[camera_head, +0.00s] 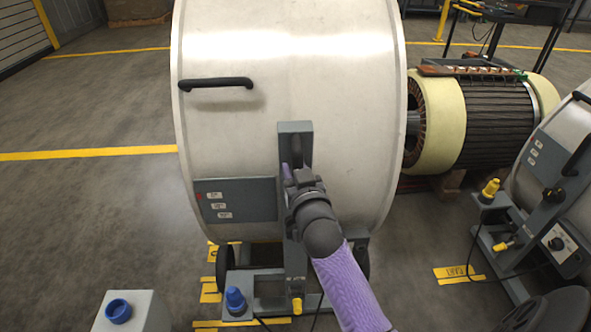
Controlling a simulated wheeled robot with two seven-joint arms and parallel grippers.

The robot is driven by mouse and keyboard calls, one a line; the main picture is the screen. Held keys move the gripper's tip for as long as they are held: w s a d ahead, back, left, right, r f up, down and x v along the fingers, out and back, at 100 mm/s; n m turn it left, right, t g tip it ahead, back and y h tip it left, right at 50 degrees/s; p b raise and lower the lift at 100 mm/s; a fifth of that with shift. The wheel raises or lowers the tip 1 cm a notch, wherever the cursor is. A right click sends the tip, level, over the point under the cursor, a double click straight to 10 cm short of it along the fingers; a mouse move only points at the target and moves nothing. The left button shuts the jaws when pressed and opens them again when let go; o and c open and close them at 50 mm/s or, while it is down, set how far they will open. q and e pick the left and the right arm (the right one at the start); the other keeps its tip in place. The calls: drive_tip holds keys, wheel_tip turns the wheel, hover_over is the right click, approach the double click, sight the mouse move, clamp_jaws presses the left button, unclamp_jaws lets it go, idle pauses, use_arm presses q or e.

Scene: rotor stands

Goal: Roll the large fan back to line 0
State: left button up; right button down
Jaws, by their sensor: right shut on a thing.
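The large fan (290,60) is a pale drum standing upright in the middle of the head view. It has a black handle (216,83), a grey control panel (235,200) and a grey upright post on its near side. Its wheeled base stands on the floor over yellow marks (210,290). My right gripper (290,175) is shut on the post; the jaws are partly hidden by the wrist. Line numbers on the floor cannot be read. My left gripper is not in view.
A second pale drum (560,130) on a grey stand is at the right. A rotor with cream ends (440,120) lies behind. A grey box with a blue cap (118,312) stands at the bottom left. Yellow lines (85,153) cross open floor at the left.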

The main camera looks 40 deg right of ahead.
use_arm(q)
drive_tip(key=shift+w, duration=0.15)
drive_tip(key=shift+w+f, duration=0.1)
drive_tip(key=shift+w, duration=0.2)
use_arm(e)
drive_tip(key=shift+f, duration=0.1)
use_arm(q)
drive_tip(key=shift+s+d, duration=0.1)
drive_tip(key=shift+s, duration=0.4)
